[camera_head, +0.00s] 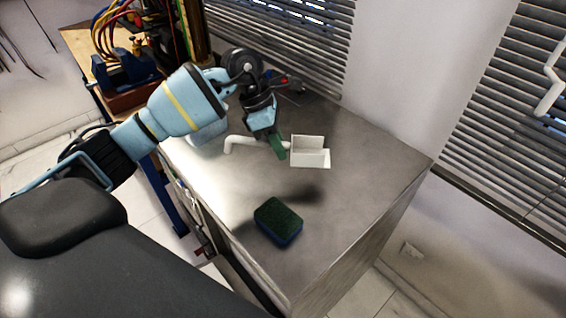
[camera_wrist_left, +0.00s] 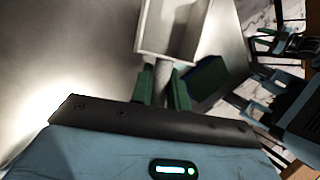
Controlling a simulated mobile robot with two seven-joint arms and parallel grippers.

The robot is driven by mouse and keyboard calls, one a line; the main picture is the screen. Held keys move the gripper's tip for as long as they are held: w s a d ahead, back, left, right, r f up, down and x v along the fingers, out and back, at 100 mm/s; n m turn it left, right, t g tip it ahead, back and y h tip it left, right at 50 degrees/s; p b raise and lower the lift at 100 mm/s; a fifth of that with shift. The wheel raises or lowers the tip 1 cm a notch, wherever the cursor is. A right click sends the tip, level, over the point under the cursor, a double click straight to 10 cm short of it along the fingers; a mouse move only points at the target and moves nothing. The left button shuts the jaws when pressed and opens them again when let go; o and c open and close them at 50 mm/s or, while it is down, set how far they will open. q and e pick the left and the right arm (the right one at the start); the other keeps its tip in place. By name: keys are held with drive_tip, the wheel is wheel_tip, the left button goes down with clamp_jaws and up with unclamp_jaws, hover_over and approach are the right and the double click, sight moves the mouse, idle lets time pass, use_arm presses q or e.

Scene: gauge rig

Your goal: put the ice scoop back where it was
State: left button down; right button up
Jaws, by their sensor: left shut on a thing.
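The white ice scoop (camera_head: 311,157) shows over the grey worktop (camera_head: 375,160) in the head view, its square pan to the right and its bent handle to the left. My left gripper (camera_head: 281,152) is shut on the scoop's handle close to the pan. In the left wrist view the pan of the scoop (camera_wrist_left: 172,30) lies ahead of the green fingers of my left gripper (camera_wrist_left: 162,88), with the handle between them. I cannot tell whether the scoop touches the worktop.
A green and blue sponge (camera_head: 278,221) lies on the worktop nearer the front. A wooden bench with a blue vise (camera_head: 125,68) and coloured cables stands at the back left. Window blinds (camera_head: 290,40) border the back. The worktop's right part is clear.

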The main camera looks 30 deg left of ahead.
use_arm(q)
drive_tip(key=w+a+n+t+y, duration=0.1)
drive_tip(key=w+a+n+t, duration=0.2)
drive_tip(key=a+n, duration=0.4)
drive_tip(key=shift+w+a+r+n+y, duration=0.15)
drive_tip(key=shift+w+r+n+y, duration=0.15)
drive_tip(key=shift+w+n, duration=0.5)
use_arm(e)
drive_tip(key=shift+s+f, duration=0.1)
drive_tip(key=shift+s, duration=0.25)
use_arm(q)
drive_tip(key=shift+s, duration=0.2)
use_arm(e)
drive_tip(key=shift+s, duration=0.1)
